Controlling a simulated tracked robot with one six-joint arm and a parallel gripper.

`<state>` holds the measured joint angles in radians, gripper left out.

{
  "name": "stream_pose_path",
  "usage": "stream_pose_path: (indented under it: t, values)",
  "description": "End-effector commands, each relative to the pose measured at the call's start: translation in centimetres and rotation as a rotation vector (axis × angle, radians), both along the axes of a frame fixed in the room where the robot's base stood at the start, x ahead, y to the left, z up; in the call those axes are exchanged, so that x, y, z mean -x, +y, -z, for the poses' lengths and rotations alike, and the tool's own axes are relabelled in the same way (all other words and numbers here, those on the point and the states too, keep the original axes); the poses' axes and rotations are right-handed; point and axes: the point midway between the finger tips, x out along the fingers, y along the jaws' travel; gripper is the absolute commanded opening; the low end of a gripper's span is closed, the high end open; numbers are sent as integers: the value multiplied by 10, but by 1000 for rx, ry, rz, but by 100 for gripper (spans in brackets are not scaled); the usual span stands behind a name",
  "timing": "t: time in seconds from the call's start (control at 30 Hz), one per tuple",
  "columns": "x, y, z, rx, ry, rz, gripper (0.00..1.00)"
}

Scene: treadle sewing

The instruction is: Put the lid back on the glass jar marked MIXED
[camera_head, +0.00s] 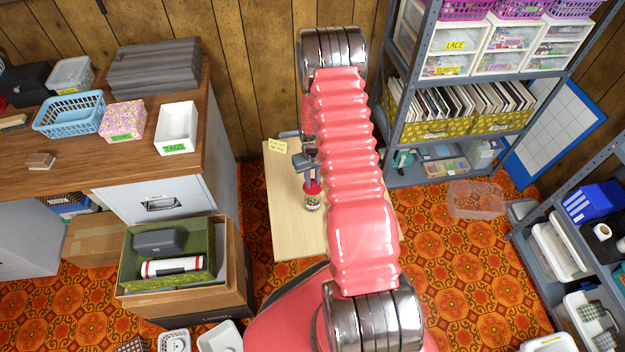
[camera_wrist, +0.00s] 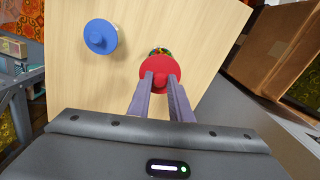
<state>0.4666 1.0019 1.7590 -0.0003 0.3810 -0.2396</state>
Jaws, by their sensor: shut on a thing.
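My gripper (camera_wrist: 161,80) is shut on a round red lid (camera_wrist: 158,66), gripping it by its knob. The lid also shows in the head view (camera_head: 312,188), right above a small glass jar (camera_head: 312,203) with many-coloured contents. The jar stands on a pale wooden table (camera_head: 283,225). In the wrist view, only a strip of the jar's contents (camera_wrist: 158,51) shows past the lid's far edge. I cannot tell whether the lid touches the rim. No MIXED marking is readable on the jar.
A blue knobbed lid (camera_wrist: 100,36) shows left of the red one; what is under it is mostly hidden. A yellow note (camera_head: 278,146) is at the table's back edge. A cardboard box (camera_wrist: 268,55) stands beside the table. My pink arm covers the table's right side in the head view.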

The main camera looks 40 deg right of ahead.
Motion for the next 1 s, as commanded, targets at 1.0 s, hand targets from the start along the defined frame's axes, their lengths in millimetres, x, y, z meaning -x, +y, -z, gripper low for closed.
stream_pose_path:
  t: [1.0]
  values:
    - [1, 0, 60, 0, 1, 1, 0]
